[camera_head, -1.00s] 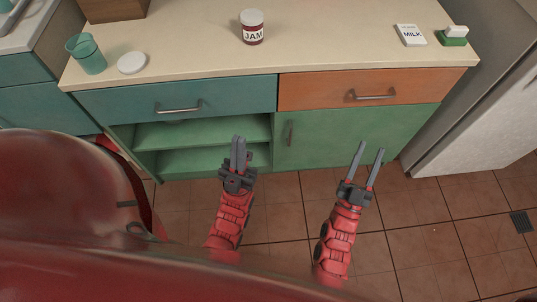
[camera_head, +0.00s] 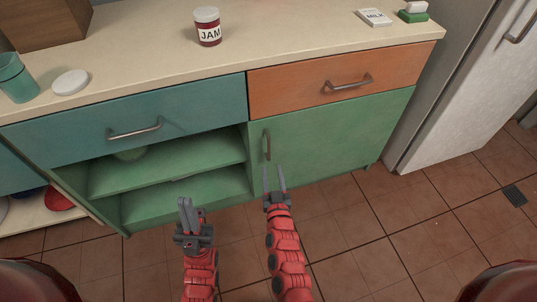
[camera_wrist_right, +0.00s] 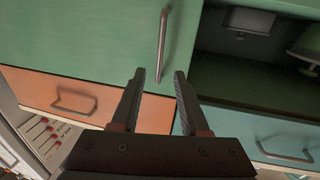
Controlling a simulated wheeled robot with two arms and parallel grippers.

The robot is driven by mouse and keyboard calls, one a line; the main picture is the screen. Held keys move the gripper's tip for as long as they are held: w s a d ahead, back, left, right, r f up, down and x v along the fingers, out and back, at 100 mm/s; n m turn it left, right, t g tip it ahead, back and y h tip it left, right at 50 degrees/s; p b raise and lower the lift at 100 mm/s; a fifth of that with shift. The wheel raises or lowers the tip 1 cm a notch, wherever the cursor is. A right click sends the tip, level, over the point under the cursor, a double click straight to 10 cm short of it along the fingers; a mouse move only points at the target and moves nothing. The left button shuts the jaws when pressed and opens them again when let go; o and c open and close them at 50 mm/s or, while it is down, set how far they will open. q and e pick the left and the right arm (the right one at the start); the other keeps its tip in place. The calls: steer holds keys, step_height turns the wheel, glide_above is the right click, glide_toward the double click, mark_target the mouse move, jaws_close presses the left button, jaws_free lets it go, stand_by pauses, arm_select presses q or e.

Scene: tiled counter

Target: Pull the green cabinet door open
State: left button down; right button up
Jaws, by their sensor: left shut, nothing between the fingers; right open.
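The green cabinet door (camera_head: 330,135) is closed below the orange drawer (camera_head: 340,82). Its vertical metal handle (camera_head: 267,146) is near the door's left edge. My right gripper (camera_head: 275,180) is open, just below the handle in the head view. In the right wrist view the handle (camera_wrist_right: 162,45) stands ahead of the open fingers (camera_wrist_right: 159,75), roughly in line with the gap and apart from them. My left gripper (camera_head: 184,203) is shut and empty, in front of the open green shelves, to the left of the door.
A teal drawer (camera_head: 130,120) is above the open shelves (camera_head: 170,165). A white fridge (camera_head: 470,95) stands right; the tiled floor before the door is clear.

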mark_target(269, 150)
steer(key=w, duration=0.3)
steer(key=w+b, duration=0.1)
steer(key=w, duration=0.1)
steer(key=w+a, duration=0.1)
steer(key=w, duration=0.2)
steer(key=shift+w, duration=0.3)
jaws_close()
stand_by(1.0)
